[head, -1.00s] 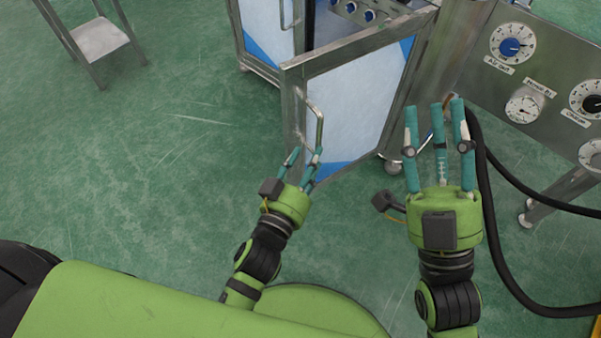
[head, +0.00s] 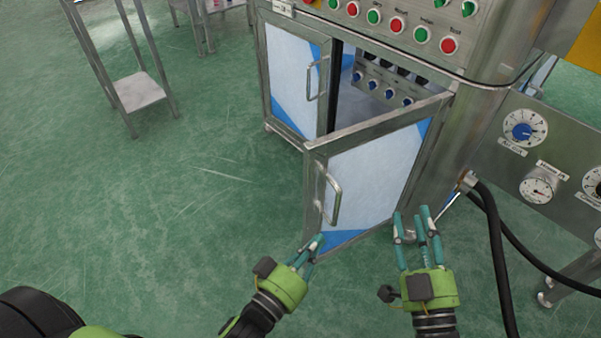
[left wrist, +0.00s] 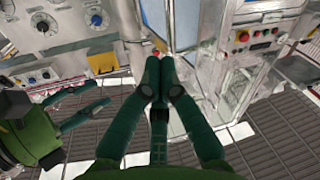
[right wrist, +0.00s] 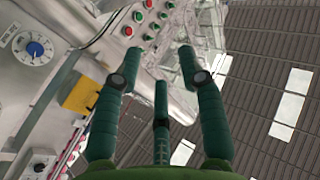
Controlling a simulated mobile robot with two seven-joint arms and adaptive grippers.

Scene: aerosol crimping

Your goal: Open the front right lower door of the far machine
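The machine's front right lower door (head: 370,178) stands swung outward, hinged at its right side. It has a steel frame, a pale panel with blue corners and a bar handle (head: 333,198) near its free edge. My left gripper (head: 317,241) is just below the handle in the head view, its fingers together and apparently empty. The fingers also meet in the left wrist view (left wrist: 155,62). My right gripper (head: 412,217) is open and empty, in front of the door's lower right. Its fingers are spread in the right wrist view (right wrist: 160,65).
The left lower door (head: 288,82) looks closed. Blue knobs (head: 389,92) show inside the opening, and red and green buttons (head: 398,26) line the panel above. A gauge panel (head: 555,155) with a black hose stands at right.

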